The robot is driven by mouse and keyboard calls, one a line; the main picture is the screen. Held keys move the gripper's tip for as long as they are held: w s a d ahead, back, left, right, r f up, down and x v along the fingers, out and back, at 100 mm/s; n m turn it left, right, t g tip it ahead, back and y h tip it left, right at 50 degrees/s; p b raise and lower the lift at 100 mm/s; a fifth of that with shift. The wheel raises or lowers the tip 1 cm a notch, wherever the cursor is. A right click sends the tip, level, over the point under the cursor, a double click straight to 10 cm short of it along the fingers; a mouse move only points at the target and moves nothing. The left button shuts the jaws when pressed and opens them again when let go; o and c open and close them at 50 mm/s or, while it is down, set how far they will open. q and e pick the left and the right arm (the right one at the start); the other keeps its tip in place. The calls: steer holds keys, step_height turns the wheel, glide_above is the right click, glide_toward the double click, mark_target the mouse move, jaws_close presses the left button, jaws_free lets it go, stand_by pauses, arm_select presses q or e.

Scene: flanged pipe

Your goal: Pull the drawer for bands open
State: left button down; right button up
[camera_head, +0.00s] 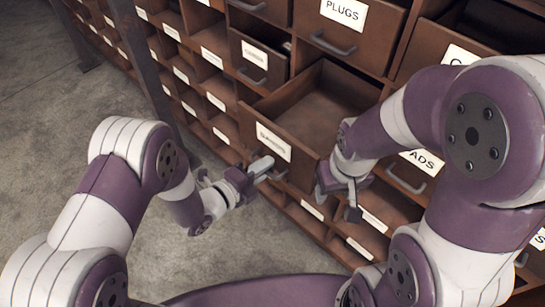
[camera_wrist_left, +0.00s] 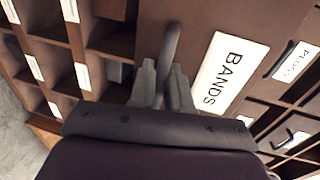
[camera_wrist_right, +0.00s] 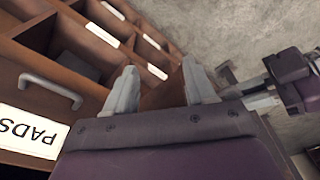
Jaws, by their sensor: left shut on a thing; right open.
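The bands drawer (camera_head: 322,112) stands pulled out from the cabinet in the head view, its empty inside showing. Its front carries a white label (camera_head: 273,141), which reads BANDS in the left wrist view (camera_wrist_left: 216,75). My left gripper (camera_head: 262,168) is shut on the drawer's grey bar handle (camera_wrist_left: 170,45), which runs between its fingers in the left wrist view (camera_wrist_left: 163,88). My right gripper (camera_head: 337,195) is open and empty, close to the right end of the drawer front. Its two fingers stand apart in the right wrist view (camera_wrist_right: 160,90).
The plugs drawer (camera_head: 345,30) is above the bands drawer and the pads drawer (camera_wrist_right: 35,100) is to its lower right, partly behind my right arm. A small labelled drawer (camera_head: 255,58) is at upper left. Open cubbies (camera_head: 215,95) fill the left side. Bare floor (camera_head: 50,130) lies left.

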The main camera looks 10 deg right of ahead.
arm_select(q)
steer(key=shift+s, duration=0.1)
steer(key=c, duration=1.3)
jaws_free()
steer(key=shift+o, duration=0.2)
steer(key=shift+a, duration=0.1)
steer(key=v, duration=1.2)
steer(key=shift+a, duration=0.25)
steer(key=shift+s+r, duration=0.1)
